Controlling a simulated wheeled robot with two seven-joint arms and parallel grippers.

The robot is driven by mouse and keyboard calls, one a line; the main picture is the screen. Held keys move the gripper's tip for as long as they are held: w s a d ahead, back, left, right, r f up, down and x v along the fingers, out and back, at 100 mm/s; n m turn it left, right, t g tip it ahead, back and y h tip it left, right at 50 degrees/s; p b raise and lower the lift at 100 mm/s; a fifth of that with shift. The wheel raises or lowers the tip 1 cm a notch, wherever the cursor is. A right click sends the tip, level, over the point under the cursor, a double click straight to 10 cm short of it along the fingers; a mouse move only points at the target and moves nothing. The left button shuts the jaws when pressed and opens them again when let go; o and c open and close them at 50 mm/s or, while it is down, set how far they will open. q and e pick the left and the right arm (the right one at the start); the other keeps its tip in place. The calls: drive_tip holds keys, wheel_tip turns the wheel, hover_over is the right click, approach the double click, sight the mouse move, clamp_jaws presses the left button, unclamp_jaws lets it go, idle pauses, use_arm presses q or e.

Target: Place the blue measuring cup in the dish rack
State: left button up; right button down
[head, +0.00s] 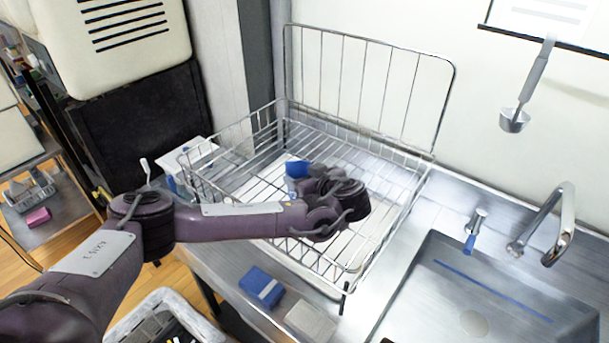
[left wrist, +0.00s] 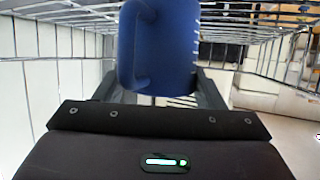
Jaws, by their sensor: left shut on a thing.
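The blue measuring cup (head: 297,168) shows in the head view inside the wire dish rack (head: 386,236), partly hidden behind my left wrist. My left gripper (left wrist: 158,86) is shut on the cup, which fills the space between its fingers in the left wrist view (left wrist: 158,45). The rack's wire walls rise on both sides of the cup there. In the head view my left arm reaches over the rack's front left side and hides the fingers. I cannot tell whether the cup touches the rack floor. My right gripper is not in view.
A metal sink (head: 500,290) with a faucet (head: 556,225) is at the right. A ladle (head: 514,119) hangs on the wall. A blue sponge-like block (head: 261,287) and a pale block (head: 310,321) lie on the counter in front of the rack. The rack's tall back panel stands upright.

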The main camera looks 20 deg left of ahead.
use_arm(q)
drive_tip(key=o, duration=1.2)
drive_tip(key=shift+r+p, duration=0.15)
drive_tip(key=shift+p, duration=0.15)
drive_tip(key=b+v, duration=0.3)
drive_tip(key=v, duration=0.4)
drive_tip(key=shift+s+d+r, duration=0.1)
drive_tip(key=shift+s+d, duration=0.05)
drive_tip(key=shift+d, duration=0.05)
drive_tip(key=shift+r, duration=0.1)
